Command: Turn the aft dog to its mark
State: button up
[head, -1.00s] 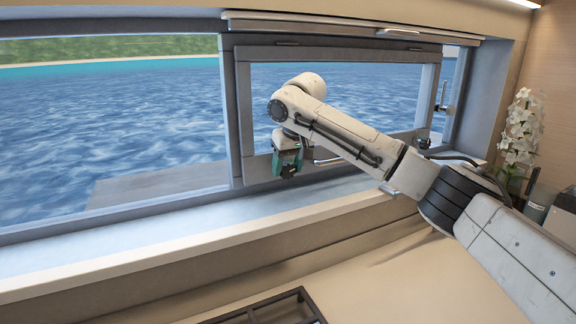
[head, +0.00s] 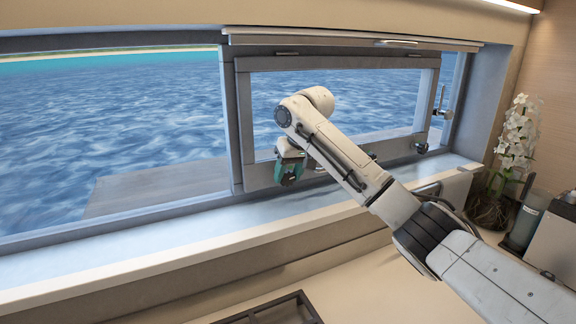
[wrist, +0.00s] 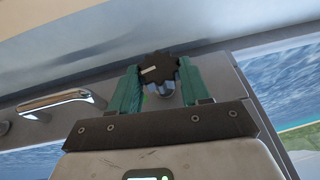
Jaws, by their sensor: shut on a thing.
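A dark lobed knob, a dog (wrist: 158,68), sits on the window sash's lower frame and carries a short white line that points left in the wrist view. My gripper (wrist: 158,80) has its teal fingers on both sides of this dog and is shut on it. In the head view my gripper (head: 289,170) is at the sash's lower left corner and the dog is hidden by it. A small green patch (wrist: 146,98) shows beside the left finger; I cannot tell whether it is a mark. Another dark dog (head: 421,148) is at the sash's lower right.
A metal handle (wrist: 62,100) lies left of the held dog in the wrist view. A stay fitting (head: 441,108) is on the right frame. The sill (head: 130,240) is clear at left.

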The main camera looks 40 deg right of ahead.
jog(key=shift+r, duration=0.15)
jog(key=o, duration=1.1)
jog(key=shift+c, duration=0.2)
jog(key=b+v, duration=0.2)
jog(key=v, duration=0.8)
jog(key=shift+s+r, duration=0.2)
jog(key=shift+d, duration=0.1)
